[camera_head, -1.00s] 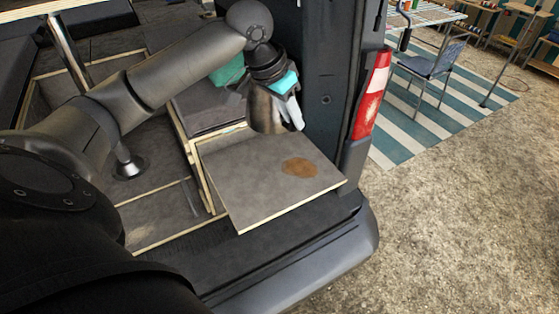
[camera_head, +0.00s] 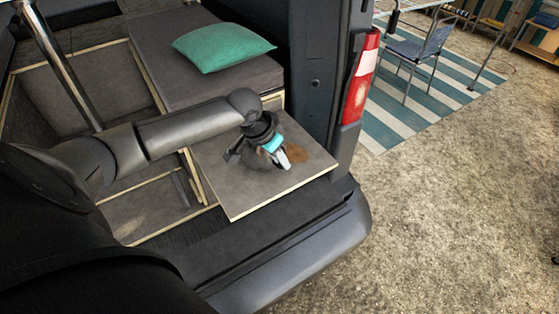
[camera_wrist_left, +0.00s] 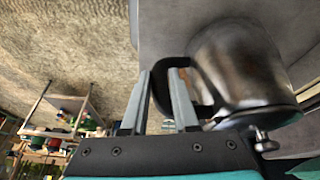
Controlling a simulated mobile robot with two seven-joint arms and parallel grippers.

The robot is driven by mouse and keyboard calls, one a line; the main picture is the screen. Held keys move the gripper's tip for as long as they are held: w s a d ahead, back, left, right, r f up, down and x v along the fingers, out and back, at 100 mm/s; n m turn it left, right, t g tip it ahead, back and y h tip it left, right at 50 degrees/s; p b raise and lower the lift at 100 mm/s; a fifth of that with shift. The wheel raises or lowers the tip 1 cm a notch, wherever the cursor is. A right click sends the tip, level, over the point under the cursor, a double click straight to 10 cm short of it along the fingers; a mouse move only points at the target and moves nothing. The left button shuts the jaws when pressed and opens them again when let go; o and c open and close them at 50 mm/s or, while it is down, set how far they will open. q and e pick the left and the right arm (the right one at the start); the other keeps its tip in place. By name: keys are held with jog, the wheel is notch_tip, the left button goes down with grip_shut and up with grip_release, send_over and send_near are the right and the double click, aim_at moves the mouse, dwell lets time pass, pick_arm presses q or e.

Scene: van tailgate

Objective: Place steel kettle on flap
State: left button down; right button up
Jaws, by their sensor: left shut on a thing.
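The steel kettle (camera_head: 252,161) is over the wooden flap (camera_head: 235,198), at or just above its surface; I cannot tell whether it touches. My left gripper (camera_head: 283,159) covers part of it in the head view. In the left wrist view the kettle (camera_wrist_left: 235,65) is a shiny metal body with a dark handle (camera_wrist_left: 201,98). The left gripper (camera_wrist_left: 162,78) is shut on that handle, with its two grey fingers on either side. My right gripper does not show.
A green pillow (camera_head: 223,46) lies on the grey cushion behind. The van's rear pillar and tail light (camera_head: 361,78) stand right of the flap. The bumper (camera_head: 330,240) runs below. The flap's front part is clear.

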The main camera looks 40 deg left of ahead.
pick_arm(q)
jog(key=shift+f, duration=0.4)
jog(key=c, duration=0.7)
grip_release()
jog(key=shift+o, duration=0.2)
jog(key=shift+r, duration=0.1)
jog(key=p+v, duration=0.1)
jog(key=v, duration=1)
jog(key=shift+r, duration=0.4)
jog(key=shift+s, duration=0.15)
